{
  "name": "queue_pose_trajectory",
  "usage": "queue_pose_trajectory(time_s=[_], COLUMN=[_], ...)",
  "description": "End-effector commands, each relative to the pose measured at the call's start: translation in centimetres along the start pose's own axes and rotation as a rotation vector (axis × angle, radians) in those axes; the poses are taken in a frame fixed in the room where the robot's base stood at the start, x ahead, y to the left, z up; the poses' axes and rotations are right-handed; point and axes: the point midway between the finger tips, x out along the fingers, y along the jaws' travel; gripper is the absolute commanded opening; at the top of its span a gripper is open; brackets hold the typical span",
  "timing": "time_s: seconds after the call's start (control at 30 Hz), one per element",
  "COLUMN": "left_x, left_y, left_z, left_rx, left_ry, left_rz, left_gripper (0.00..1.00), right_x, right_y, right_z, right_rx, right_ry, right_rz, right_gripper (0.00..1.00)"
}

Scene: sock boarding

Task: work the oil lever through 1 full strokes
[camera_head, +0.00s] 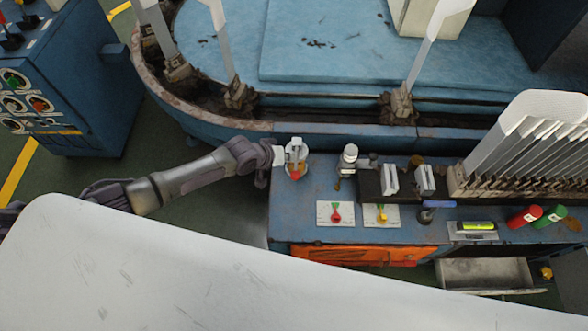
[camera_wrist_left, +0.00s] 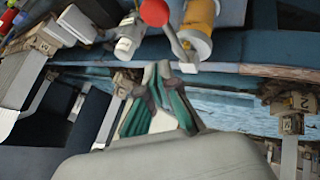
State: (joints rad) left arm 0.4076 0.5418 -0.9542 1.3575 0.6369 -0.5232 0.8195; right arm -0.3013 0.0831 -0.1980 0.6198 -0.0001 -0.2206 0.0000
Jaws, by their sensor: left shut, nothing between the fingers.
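The oil lever (camera_wrist_left: 176,42) is a pale rod with a red ball knob (camera_wrist_left: 154,12) on its end. It sits beside an amber cylinder (camera_wrist_left: 200,15) with a pale base. In the head view the red knob (camera_head: 296,175) is on the near side of the oiler (camera_head: 297,146), at the bench's left end. My left gripper (camera_head: 277,157) is just left of the oiler. Its fingertips (camera_wrist_left: 158,72) come together with nothing between them, close to the lever's lower end. I cannot tell whether they touch it. My right gripper is not in view.
The blue bench (camera_head: 290,215) carries two small plates with a red handle (camera_head: 335,214) and a yellow handle (camera_head: 382,213). A white-capped fitting (camera_head: 348,156) stands right of the oiler. White sock boards (camera_head: 530,125) fill the right. A blue machine (camera_head: 220,130) runs behind.

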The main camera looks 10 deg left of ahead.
Motion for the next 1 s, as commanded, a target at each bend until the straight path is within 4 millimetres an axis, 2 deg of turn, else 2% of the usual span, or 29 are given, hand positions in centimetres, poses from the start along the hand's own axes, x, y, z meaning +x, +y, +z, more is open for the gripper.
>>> queue_pose_trajectory(time_s=[0.03,0.1,0.3,0.77,1.0], left_x=[-1.1,-2.1,-3.9,-3.9,-2.8], left_y=[1.3,2.6,4.5,4.7,4.0], left_z=[-1.1,-1.7,-2.3,-2.2,-1.2], left_rx=[-0.007,-0.028,-0.067,-0.075,-0.072], left_ry=[-0.007,-0.023,-0.060,-0.066,-0.066], left_rz=[0.015,0.032,0.054,0.057,0.056], left_gripper=[0.00,0.00,0.00,0.00,0.00], right_x=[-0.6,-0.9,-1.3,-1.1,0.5], right_y=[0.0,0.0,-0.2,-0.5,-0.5], right_z=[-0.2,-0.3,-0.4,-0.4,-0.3], right_rx=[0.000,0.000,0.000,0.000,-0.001], right_ry=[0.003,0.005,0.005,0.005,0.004], right_rz=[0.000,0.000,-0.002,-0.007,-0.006], right_gripper=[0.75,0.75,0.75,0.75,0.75])
